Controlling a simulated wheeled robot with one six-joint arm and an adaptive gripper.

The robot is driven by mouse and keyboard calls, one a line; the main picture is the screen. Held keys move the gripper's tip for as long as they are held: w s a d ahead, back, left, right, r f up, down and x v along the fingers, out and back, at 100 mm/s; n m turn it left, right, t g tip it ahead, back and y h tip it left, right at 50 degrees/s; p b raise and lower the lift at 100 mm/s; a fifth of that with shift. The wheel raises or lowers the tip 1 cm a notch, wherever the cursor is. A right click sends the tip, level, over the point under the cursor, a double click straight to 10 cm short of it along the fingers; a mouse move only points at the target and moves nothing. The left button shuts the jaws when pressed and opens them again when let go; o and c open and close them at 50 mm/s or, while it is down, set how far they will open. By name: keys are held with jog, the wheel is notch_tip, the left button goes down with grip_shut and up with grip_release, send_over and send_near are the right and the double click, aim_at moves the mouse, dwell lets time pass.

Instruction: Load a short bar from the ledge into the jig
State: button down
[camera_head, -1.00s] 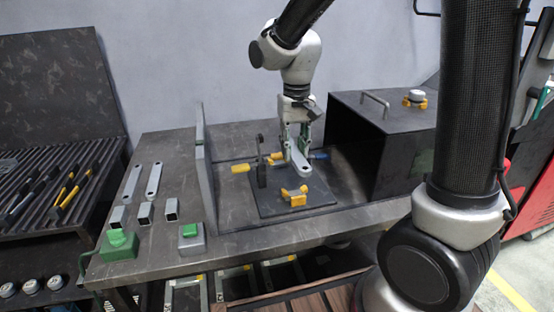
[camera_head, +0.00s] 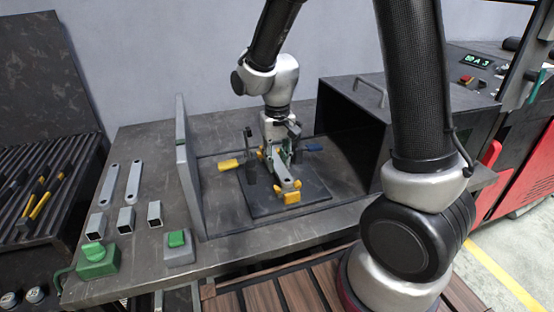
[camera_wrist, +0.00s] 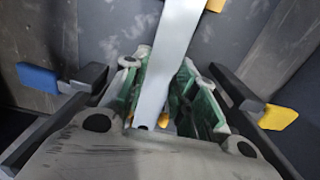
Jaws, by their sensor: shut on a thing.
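My gripper (camera_head: 278,157) is shut on a grey flat bar (camera_head: 285,176) above the jig's black plate (camera_head: 262,204). The bar's near end is at the front yellow locator (camera_head: 291,192); I cannot tell whether it rests in it or hovers just above. In the wrist view the bar (camera_wrist: 166,55) runs between the green-padded fingers (camera_wrist: 155,100), toward a yellow piece at the top. The jig's clamps, with a yellow handle (camera_head: 228,165) and a blue handle (camera_head: 313,147), stand to either side. Two more flat bars (camera_head: 108,186) (camera_head: 133,183) lie on the left of the table.
A dark open box (camera_head: 352,125) stands right of the jig. A tool rack (camera_head: 40,190) is far left.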

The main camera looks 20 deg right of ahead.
jog(key=shift+f, duration=0.2)
jog(key=shift+f, duration=0.35)
jog(key=c, duration=1.1)
grip_release()
notch_tip(320, 180, up, 12)
jog(key=s+d+r+t, duration=0.1)
jog(key=s+d+r, duration=0.2)
jog(key=s+d, duration=0.2)
jog(key=s+d+r+t, duration=0.2)
jog(key=s+d+r, duration=0.1)
jog(key=s+d, duration=0.2)
jog(key=s+d+r+t, duration=0.1)
jog(key=s+d+r, duration=0.2)
jog(key=s, duration=0.6)
jog(key=shift+d+r, duration=0.15)
jog(key=shift+d, duration=0.8)
